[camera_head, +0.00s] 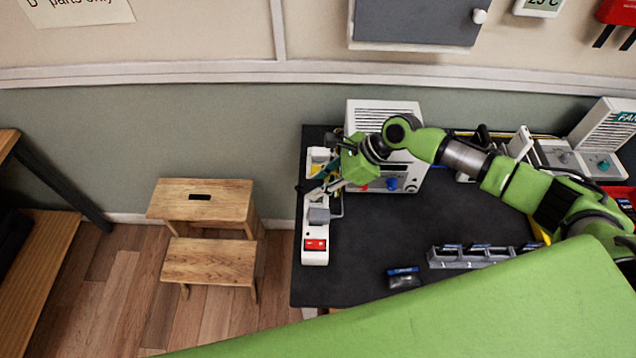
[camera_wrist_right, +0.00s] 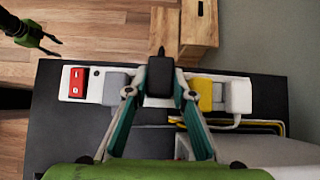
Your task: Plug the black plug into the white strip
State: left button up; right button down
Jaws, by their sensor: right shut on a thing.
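The white strip (camera_head: 315,232) lies along the left edge of the dark table. It also shows in the right wrist view (camera_wrist_right: 99,86). It has a red switch (camera_wrist_right: 77,82) at one end. A grey plug (camera_wrist_right: 116,88), a yellow plug (camera_wrist_right: 204,92) and a white plug (camera_wrist_right: 238,95) sit on it. My right gripper (camera_head: 322,186) is shut on the black plug (camera_wrist_right: 160,76), over the strip between the grey and yellow plugs. The plug hides the strip beneath it; I cannot tell whether it touches. My left gripper (camera_wrist_right: 48,42) shows only in the wrist view, empty, its fingers apart.
A white device with knobs (camera_head: 410,180) stands behind the strip. A grey slotted holder (camera_head: 470,257) and a small dark item with a blue top (camera_head: 404,277) are on the table. A wooden step stool (camera_head: 208,262) stands left. The table's middle is clear.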

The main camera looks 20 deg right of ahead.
jog(key=shift+f, duration=0.35)
jog(key=shift+s+f, duration=0.25)
jog(key=shift+f, duration=0.1)
jog(key=c, duration=1.8)
grip_release()
jog(key=shift+o, duration=0.6)
jog(key=shift+s+f, duration=0.15)
jog(key=shift+d+r, duration=0.3)
jog(key=shift+r, duration=0.05)
jog(key=v, duration=1.1)
jog(key=shift+w+r, duration=0.25)
jog(key=shift+r, duration=0.35)
